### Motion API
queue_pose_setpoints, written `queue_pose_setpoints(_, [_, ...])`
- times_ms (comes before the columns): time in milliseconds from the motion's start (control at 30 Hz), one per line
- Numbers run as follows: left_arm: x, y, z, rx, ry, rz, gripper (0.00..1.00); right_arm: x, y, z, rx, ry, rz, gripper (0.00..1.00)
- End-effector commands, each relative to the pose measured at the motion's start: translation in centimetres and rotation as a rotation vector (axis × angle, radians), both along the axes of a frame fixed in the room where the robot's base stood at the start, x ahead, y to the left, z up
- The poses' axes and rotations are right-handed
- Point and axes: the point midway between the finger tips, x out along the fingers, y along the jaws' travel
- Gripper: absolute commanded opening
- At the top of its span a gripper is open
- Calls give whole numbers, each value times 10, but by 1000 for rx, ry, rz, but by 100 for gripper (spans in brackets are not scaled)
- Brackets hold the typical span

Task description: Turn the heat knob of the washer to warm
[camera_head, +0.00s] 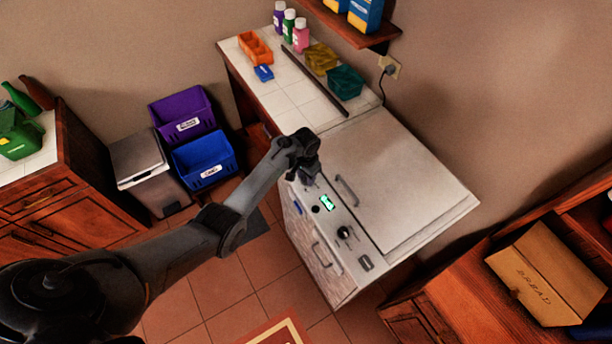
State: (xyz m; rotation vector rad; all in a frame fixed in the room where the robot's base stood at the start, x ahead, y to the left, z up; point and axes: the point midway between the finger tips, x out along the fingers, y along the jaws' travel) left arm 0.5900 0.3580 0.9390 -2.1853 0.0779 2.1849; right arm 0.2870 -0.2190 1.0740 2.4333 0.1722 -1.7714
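The washer (400,185) is a white top-loading machine with its lid down. Its sloped control panel (332,222) faces the front and carries a green lit display (327,203). A black knob (344,232) sits right of the display, and a smaller dark knob (316,209) sits left of it. I cannot read any labels, so I cannot tell which is the heat knob. My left gripper (309,178) is over the panel's left end, close to its surface. Its fingers are too dark and small to tell open or shut, and it hides that end. My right gripper is not in view.
A tiled counter (300,92) left of the washer holds bottles, an orange tray (256,48) and folded cloths. Purple (182,113) and blue (203,160) bins stand left, beside a grey trash can (150,170). A cardboard bread box (545,272) is at right. Tiled floor in front is open.

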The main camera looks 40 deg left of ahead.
Motion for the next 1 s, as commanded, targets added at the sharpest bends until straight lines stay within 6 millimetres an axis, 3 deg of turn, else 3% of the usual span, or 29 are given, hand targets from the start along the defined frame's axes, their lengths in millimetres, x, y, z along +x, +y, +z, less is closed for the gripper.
queue_pose_setpoints(33, [0, 0, 0, 0, 0, 0, 25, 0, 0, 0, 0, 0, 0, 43])
queue_pose_setpoints(133, [0, 0, 0, 0, 0, 0, 10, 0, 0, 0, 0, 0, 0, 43])
queue_pose_setpoints(167, [0, 0, 0, 0, 0, 0, 9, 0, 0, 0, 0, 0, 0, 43])
queue_pose_setpoints(567, [0, 1, 1, 1, 2, -87, 9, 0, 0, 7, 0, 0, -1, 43])
queue_pose_setpoints(1000, [0, 2, 1, 1, 2, -452, 9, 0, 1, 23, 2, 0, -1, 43])
